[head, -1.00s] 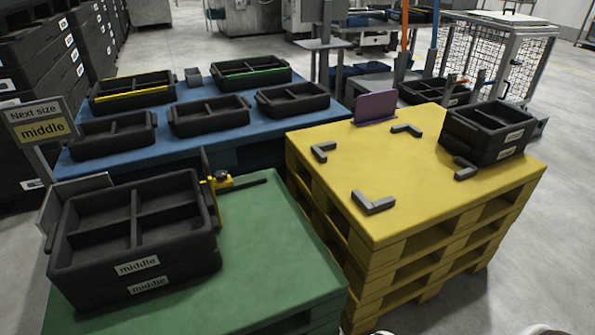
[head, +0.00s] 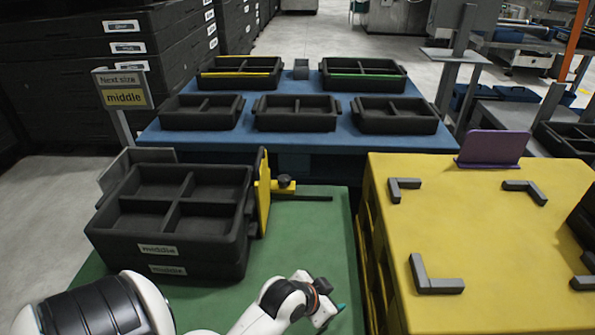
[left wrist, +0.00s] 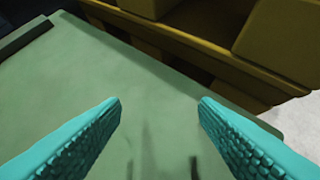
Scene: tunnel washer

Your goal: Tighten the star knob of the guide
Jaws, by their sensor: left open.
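The guide is a yellow upright plate (head: 263,192) against the right side of the stacked black crates on the green table. Its dark star knob (head: 284,181) sits on a yellow block just right of the plate, by a dark rail (head: 306,197) that runs to the right. My left gripper (head: 331,312) is low over the front right of the green table, apart from the knob and nearer to me. In the left wrist view its two teal fingers (left wrist: 160,120) are spread with nothing between them. My right gripper is not in view.
The two stacked crates (head: 170,224) are labelled middle. A yellow pallet stack (head: 440,220) with dark corner brackets and a purple plate (head: 492,149) stands to the right. A blue table (head: 300,142) with several crates is behind. A sign (head: 123,90) reads "Next size middle".

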